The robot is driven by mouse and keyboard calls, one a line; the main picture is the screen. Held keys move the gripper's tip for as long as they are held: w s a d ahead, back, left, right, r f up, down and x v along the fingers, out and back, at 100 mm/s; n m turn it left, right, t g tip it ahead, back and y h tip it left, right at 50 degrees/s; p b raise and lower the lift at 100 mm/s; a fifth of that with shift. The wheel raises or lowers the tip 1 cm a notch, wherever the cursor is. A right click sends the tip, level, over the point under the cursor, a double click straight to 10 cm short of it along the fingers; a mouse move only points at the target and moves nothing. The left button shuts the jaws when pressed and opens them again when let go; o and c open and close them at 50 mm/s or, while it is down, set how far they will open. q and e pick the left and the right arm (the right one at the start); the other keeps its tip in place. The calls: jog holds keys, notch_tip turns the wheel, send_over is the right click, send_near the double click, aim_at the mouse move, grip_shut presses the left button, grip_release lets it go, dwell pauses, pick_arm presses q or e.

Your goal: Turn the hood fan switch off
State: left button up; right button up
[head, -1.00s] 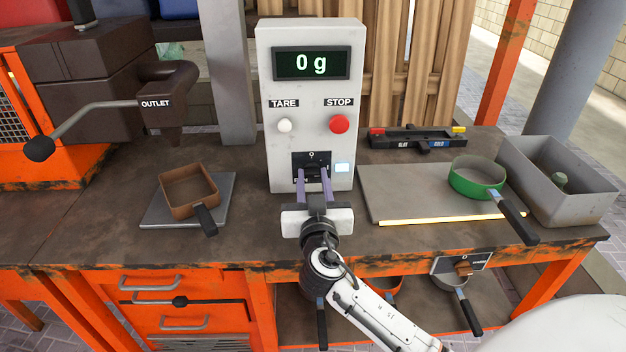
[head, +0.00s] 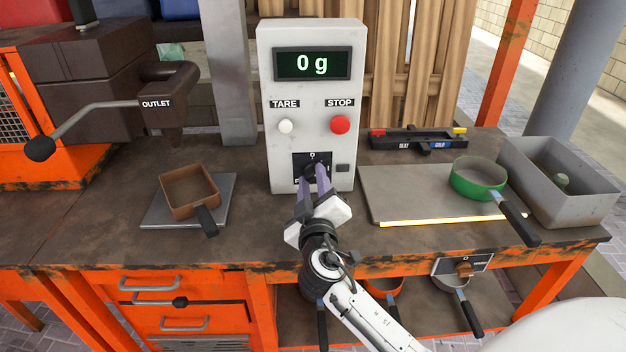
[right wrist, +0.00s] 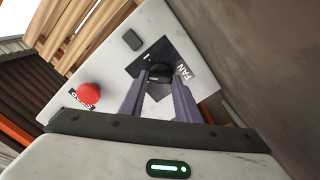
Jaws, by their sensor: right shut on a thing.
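The fan switch is a black rotary knob (head: 312,170) on a black plate low on the front of the white control box (head: 265,110). In the right wrist view the knob (right wrist: 160,74) sits beside a "FAN" label. My right gripper (head: 315,180) is shut on the knob, its purple fingers on either side and its wrist rolled, tilted in the head view. The small square lamp (head: 343,168) beside the plate is dark; it also shows dark in the right wrist view (right wrist: 132,40). Part of the plate's lettering is hidden by the fingers. My left gripper is not in view.
Above the switch are a white TARE button (head: 286,126), a red STOP button (head: 340,124) and a "0 g" display (head: 312,64). A brown square pan (head: 188,190) stands left, a green pan (head: 478,178) and grey bin (head: 560,205) right.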

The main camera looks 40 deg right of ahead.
jog(key=n+p, duration=0.1)
jog(key=n, duration=0.3)
jog(key=shift+n, duration=0.4)
jog(key=n+p, duration=0.1)
jog(key=n, duration=0.3)
jog(key=shift+f+n+p, duration=0.1)
jog(key=shift+n+p, duration=0.2)
jog(key=shift+p, duration=0.05)
jog(key=o, duration=1)
jog(key=shift+o, duration=0.2)
jog(key=shift+a, duration=0.1)
jog(key=b+v, duration=0.1)
jog(key=v, duration=0.8)
jog(key=shift+s+f+b, duration=0.1)
jog(key=shift+f+b, duration=0.05)
jog(key=shift+b, duration=0.15)
jog(key=shift+s+a, duration=0.25)
jog(key=shift+s, duration=0.25)
